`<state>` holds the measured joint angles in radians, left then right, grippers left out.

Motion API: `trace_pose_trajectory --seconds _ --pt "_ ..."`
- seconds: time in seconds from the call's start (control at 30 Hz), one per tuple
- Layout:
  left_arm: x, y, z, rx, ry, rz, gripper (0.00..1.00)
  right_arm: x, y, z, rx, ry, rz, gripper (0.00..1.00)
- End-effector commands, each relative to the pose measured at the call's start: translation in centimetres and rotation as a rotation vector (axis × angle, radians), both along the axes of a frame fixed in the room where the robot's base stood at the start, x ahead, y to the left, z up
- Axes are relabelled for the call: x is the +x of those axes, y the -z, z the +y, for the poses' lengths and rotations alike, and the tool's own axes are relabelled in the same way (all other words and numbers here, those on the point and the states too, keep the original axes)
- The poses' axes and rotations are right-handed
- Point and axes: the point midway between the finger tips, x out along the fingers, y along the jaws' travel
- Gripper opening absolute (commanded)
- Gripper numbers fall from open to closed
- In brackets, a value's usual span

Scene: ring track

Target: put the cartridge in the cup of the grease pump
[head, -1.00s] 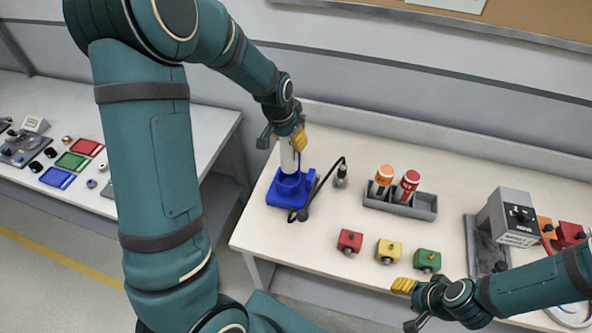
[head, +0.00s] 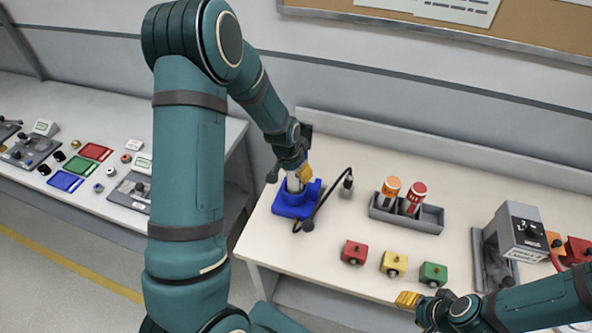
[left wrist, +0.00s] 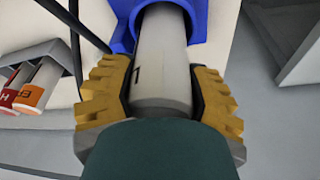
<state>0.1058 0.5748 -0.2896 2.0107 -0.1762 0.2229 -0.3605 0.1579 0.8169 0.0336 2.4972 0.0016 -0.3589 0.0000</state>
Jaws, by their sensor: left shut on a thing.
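The grease pump (head: 291,208) is blue and stands near the left end of the table. The pale grey cartridge (head: 293,184) is upright with its lower end inside the pump's cup. My left gripper (head: 302,172) is shut on the upper part of the cartridge. In the left wrist view the cartridge (left wrist: 160,55) sits between the yellow finger pads, and the blue cup (left wrist: 199,22) surrounds its far end. How deep it sits is hidden. My right gripper (head: 408,300) is low over the table's front edge; its jaw opening does not show clearly.
A grey rack (head: 428,222) holds an orange-topped and a red-topped cartridge. A black hose (head: 327,200) rises beside the pump. Red (head: 354,252), yellow (head: 394,263) and green (head: 433,274) blocks lie in front. A grey machine (head: 515,235) stands at right.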

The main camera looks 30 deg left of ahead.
Motion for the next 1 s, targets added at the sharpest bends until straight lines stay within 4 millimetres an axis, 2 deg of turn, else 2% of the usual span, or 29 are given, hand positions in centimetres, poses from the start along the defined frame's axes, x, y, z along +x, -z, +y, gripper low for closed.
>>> trace_pose_trajectory --seconds 0.1,0.13,0.2,0.63,0.77,1.0 --pt "0.0 0.4 0.0 0.0 0.0 -0.001 0.08 0.0 0.4 0.0 0.0 0.0 0.0 0.47" --pt "0.0 0.4 0.0 0.0 0.0 0.001 0.61 0.0 0.4 0.0 0.0 0.0 0.0 0.47" --pt "0.0 0.3 0.0 0.0 0.0 0.001 0.84 0.0 0.3 0.0 0.0 0.0 0.0 0.47" --pt "0.0 -0.3 0.0 0.0 0.0 0.0 0.84 0.0 -0.2 0.0 0.0 0.0 0.0 0.47" --pt "-0.4 -2.1 0.1 0.002 0.0 -0.004 0.84 0.0 0.0 0.0 0.0 0.0 0.0 0.47" --pt "-1.8 -7.0 0.3 0.0 0.0 -0.005 0.84 0.0 0.0 0.0 0.0 0.0 0.0 0.47"
